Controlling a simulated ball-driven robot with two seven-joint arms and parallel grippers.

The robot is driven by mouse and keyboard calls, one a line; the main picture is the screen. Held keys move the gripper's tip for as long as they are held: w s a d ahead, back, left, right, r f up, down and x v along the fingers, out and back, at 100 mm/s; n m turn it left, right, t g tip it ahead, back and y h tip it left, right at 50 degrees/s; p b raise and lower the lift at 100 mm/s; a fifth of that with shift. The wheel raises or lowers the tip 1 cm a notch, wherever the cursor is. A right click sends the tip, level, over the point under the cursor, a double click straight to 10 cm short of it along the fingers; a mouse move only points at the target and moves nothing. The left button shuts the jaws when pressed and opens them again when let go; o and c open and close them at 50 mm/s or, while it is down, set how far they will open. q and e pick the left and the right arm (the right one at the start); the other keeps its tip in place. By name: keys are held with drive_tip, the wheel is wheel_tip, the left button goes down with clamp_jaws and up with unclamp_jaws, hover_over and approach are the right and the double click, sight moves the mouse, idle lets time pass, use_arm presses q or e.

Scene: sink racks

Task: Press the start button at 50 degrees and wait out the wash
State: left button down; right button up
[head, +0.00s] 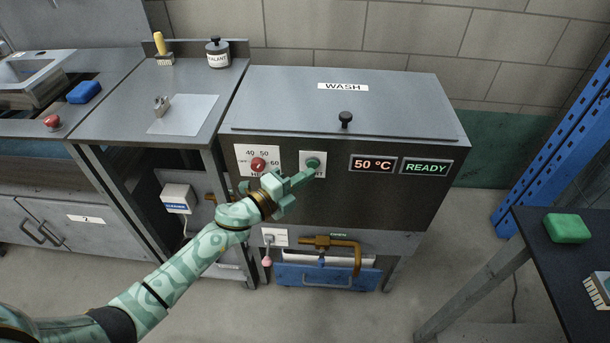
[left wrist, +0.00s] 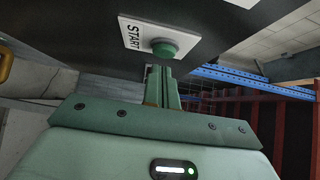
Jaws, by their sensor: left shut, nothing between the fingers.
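The wash machine (head: 400,200) has a dark front panel and a closed grey lid (head: 290,100) labelled WASH. Its displays read 50 °C (head: 373,164) and READY (head: 427,167). The red heat knob (head: 258,165) sits on a plate marked 40, 50 and 60. The green start button (head: 313,163) is on a white plate; in the left wrist view the button (left wrist: 164,48) stands out from its START plate. My left gripper (head: 306,174) is shut and empty, its fingertips at the button's lower edge. I cannot tell whether they touch it. My right gripper is out of view.
Below the panel are a brass pipe (head: 340,243) and a blue drawer (head: 325,276). A side table with a green sponge (head: 567,228) stands at the right. A counter with a sealant jar (head: 217,53) adjoins the machine on the left.

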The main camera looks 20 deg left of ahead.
use_arm(q)
drive_tip(key=shift+w+a, duration=0.2)
drive_tip(key=shift+w, duration=0.4)
